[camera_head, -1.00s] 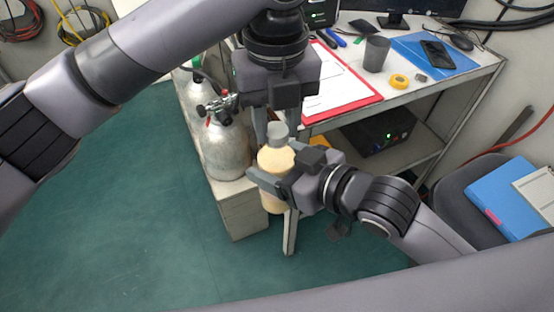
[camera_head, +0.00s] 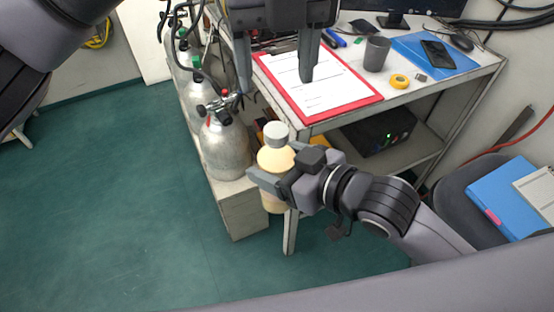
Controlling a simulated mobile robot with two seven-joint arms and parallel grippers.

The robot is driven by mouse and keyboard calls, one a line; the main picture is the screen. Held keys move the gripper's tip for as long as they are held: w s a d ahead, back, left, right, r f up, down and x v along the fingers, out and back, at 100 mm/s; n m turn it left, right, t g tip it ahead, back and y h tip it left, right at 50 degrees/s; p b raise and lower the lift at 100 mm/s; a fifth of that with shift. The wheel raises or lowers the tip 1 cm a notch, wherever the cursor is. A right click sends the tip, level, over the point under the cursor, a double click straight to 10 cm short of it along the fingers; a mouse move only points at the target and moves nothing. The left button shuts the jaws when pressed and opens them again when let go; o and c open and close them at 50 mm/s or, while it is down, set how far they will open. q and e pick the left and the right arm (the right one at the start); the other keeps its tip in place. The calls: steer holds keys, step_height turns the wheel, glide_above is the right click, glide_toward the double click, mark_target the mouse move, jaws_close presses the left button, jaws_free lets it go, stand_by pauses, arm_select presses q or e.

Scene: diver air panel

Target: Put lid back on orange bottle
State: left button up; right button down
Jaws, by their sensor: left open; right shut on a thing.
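The bottle (camera_head: 274,160) is pale yellow-orange and upright, held in the air in front of the desk's near corner. A grey lid (camera_head: 276,132) sits on its top; I cannot tell whether it is screwed tight. My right gripper (camera_head: 268,181) is shut on the bottle's body from the right. My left gripper (camera_head: 276,75) is open and empty, above and apart from the lid, with its fingers in front of the clipboard. The lower right of the bottle is hidden behind my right gripper.
A desk (camera_head: 440,100) holds a red clipboard (camera_head: 345,105), a dark cup (camera_head: 376,54), yellow tape (camera_head: 399,81) and a phone (camera_head: 437,50). Grey gas cylinders (camera_head: 225,150) stand left of the bottle. A chair with blue folders (camera_head: 510,200) is at right.

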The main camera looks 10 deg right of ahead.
arm_select(q)
steer(key=shift+r, duration=1.45)
arm_select(e)
steer(key=shift+r, duration=0.1)
arm_select(q)
steer(key=shift+f, duration=0.1)
